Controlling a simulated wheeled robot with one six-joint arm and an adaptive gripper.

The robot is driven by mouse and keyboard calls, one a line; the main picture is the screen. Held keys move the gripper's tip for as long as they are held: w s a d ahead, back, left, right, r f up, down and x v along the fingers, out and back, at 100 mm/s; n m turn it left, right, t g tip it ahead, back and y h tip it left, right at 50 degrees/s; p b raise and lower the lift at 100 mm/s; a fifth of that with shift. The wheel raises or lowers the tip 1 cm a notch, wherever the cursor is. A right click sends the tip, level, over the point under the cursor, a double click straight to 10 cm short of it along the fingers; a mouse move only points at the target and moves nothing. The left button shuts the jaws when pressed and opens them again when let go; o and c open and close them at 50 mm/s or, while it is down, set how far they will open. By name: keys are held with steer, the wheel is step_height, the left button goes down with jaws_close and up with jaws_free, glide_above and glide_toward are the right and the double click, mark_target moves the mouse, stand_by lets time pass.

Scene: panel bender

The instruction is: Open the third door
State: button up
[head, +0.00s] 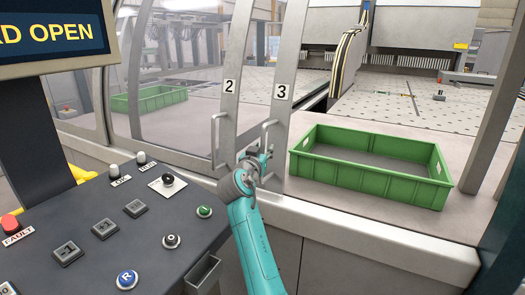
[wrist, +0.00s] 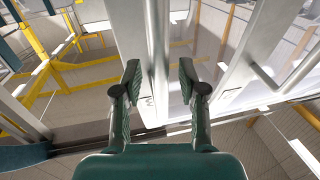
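The third door's frame (head: 280,95) carries a label "3" and stands upright, with a grey bar handle (head: 266,136) on its lower part. My gripper (head: 262,162) is at the lower end of this handle in the head view; its fingertips are small and partly hidden there. In the wrist view my gripper (wrist: 158,78) is open, with one finger on each side of a pale vertical bar (wrist: 157,50). Gaps show between the fingers and the bar. The space right of the third door's frame looks clear of glass.
The second door's frame (head: 229,90), labelled "2", and its handle (head: 215,140) stand close on the left. A green crate (head: 400,189) sits on the ledge at right. A control panel (head: 140,235) with buttons fills the lower left, below a screen (head: 50,35) ending in "OPEN".

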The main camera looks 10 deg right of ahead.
steer(key=shift+s, duration=0.1)
steer(key=v, duration=1.2)
